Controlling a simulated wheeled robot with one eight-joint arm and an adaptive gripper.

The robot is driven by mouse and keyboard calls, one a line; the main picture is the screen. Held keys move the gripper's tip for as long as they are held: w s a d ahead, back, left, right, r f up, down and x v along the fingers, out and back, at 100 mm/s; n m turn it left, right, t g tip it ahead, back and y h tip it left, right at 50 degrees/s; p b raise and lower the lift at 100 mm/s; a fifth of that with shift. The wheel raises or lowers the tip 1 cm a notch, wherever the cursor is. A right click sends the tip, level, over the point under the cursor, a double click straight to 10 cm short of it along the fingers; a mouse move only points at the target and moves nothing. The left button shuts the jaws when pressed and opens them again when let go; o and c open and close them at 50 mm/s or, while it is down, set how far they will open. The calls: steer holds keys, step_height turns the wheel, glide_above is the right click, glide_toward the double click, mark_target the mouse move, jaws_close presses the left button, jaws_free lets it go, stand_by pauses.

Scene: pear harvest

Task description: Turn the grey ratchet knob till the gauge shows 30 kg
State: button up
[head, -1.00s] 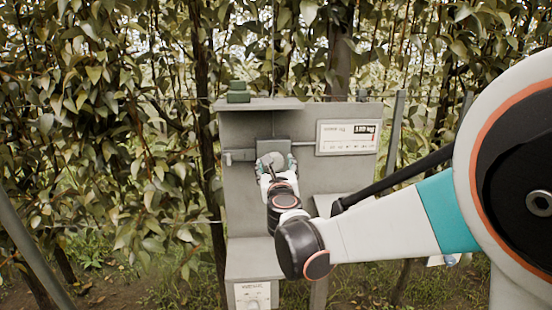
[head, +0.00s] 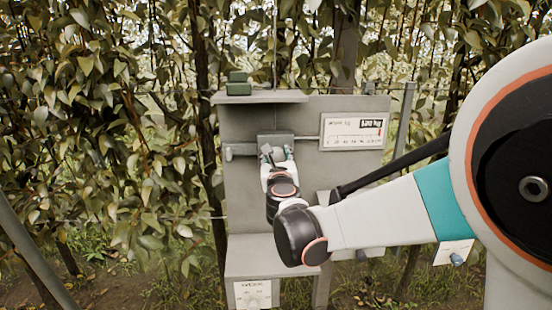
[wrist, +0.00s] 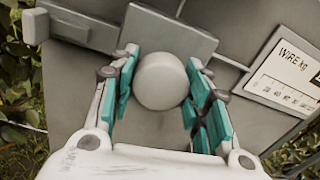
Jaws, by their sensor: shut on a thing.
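The grey ratchet knob (wrist: 162,81) is a round pale disc at the middle of the wrist view, in front of a grey block on the panel. My gripper (wrist: 162,92) has its teal fingers on both sides of the knob and is shut on it. In the head view my gripper (head: 275,155) is at the block, and the knob is mostly hidden by it. The white gauge (head: 353,131) is on the panel to the right, with a dark readout and a scale with a red mark near its right end. Its figures are too small to read surely. In the wrist view the gauge (wrist: 285,72) is partly cut off.
The grey panel (head: 238,190) has a shelf on top with a green block (head: 239,84). A horizontal bar (head: 241,149) runs left of the knob. A lower ledge bears a white label (head: 253,294). Leafy trees stand behind and beside it.

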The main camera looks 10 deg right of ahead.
steer(key=n, duration=0.4)
steer(key=shift+p, duration=0.35)
steer(key=n, duration=0.3)
steer(key=shift+n, duration=0.3)
steer(key=n, duration=0.3)
steer(key=shift+n+p, duration=0.4)
steer(key=n, duration=0.4)
steer(key=shift+n, duration=0.3)
steer(key=n, duration=0.3)
steer(key=shift+f+n+y+p, duration=0.1)
steer(key=shift+n+y+p, duration=0.2)
steer(key=shift+n, duration=0.1)
steer(key=n, duration=0.3)
steer(key=shift+n, duration=0.4)
steer(key=n, duration=0.6)
steer(key=shift+n+p, duration=0.3)
